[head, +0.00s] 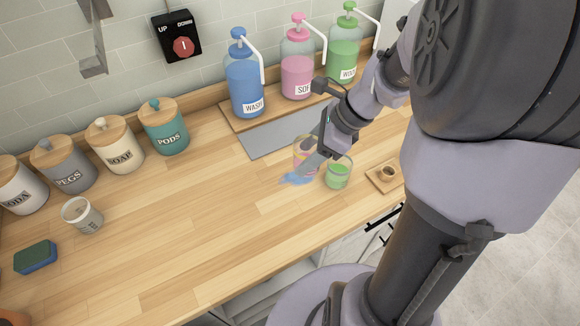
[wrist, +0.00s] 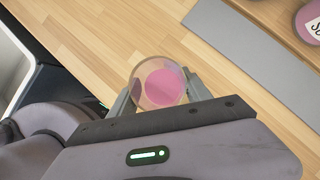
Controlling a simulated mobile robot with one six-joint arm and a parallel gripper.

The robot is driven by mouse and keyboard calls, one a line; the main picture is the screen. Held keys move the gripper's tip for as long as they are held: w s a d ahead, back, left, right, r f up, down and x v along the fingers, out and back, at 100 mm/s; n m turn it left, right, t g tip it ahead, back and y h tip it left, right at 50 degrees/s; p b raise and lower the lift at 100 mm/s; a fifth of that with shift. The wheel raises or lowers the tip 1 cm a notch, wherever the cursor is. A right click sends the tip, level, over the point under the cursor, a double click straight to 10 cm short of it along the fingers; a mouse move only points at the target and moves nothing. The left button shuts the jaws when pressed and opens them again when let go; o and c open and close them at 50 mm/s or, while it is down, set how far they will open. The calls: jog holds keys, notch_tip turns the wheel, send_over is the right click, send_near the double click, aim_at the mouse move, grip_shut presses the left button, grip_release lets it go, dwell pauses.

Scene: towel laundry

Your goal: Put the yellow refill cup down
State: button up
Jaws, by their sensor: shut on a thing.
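The yellow refill cup (head: 302,148) is clear with yellowish markings and pink contents. In the head view it is partly hidden behind my gripper (head: 314,160). In the wrist view the cup (wrist: 159,82) is seen from above, a round clear rim around a pink disc, between the two fingers of my gripper (wrist: 160,93). My gripper is shut on it. The cup is low over or on the wooden counter; I cannot tell whether its base touches.
A cup with green contents (head: 338,172) stands just right of the held cup. A blue patch (head: 295,179) lies on the counter below it. A grey mat (head: 270,138) and pump bottles (head: 297,75) are behind. A small wooden tray (head: 373,179) is right.

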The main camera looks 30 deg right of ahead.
jog(key=f+b, duration=0.1)
jog(key=f, duration=0.2)
jog(key=f+b, duration=0.2)
jog(key=f, duration=0.1)
jog(key=f+b, duration=0.2)
jog(key=f, duration=0.1)
jog(key=shift+s+f, duration=0.35)
jog(key=shift+f, duration=0.2)
jog(key=o, duration=1.3)
